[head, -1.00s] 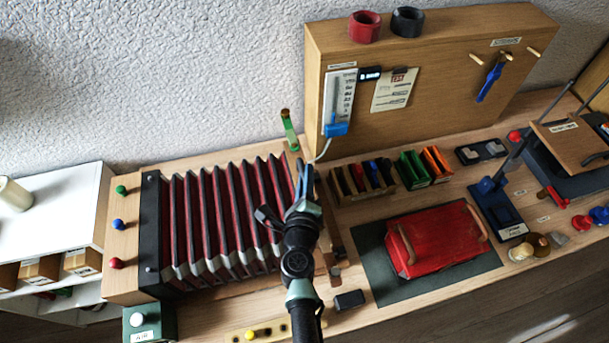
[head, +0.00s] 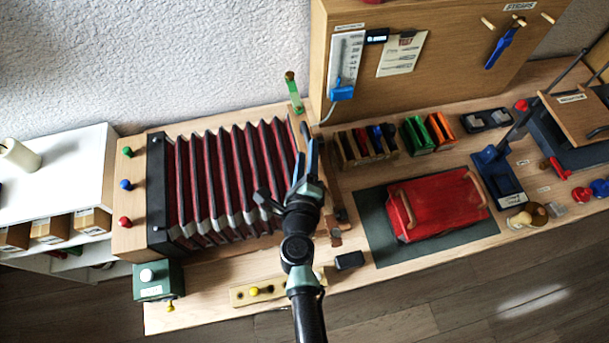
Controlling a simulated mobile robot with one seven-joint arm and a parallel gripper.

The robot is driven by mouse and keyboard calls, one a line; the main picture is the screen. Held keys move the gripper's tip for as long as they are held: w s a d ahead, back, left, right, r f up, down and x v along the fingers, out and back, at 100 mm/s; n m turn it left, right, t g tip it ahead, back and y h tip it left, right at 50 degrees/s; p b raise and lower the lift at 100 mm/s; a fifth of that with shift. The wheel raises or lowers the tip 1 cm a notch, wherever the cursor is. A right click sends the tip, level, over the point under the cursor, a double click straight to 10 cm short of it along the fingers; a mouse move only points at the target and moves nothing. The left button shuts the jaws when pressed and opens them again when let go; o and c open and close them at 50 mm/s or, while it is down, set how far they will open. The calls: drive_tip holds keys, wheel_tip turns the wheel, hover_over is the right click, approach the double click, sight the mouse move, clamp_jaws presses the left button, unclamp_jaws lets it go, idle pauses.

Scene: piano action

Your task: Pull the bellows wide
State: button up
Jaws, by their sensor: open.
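The bellows (head: 225,185) lie on the left of the wooden bench, with dark red pleats and pale metal-like corners. A black end frame (head: 160,190) bounds their left side, next to a wooden board with green, blue and red knobs. A wooden end board (head: 297,135) stands at their right side, partly hidden by my arm. My gripper (head: 307,160) is open, its fingers pointing away from me at the right end of the bellows. I cannot tell whether the fingers touch the end board.
A red case (head: 438,208) lies on a dark green mat (head: 376,232) to the right. Behind it stand small colored holders (head: 366,145) and a tall wooden panel (head: 440,75). A green box (head: 158,281) sits at the front left, and a green-topped post (head: 293,92) rises behind the bellows.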

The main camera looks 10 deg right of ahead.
drive_tip(key=v, duration=0.8)
drive_tip(key=shift+s, duration=0.1)
idle(0.3)
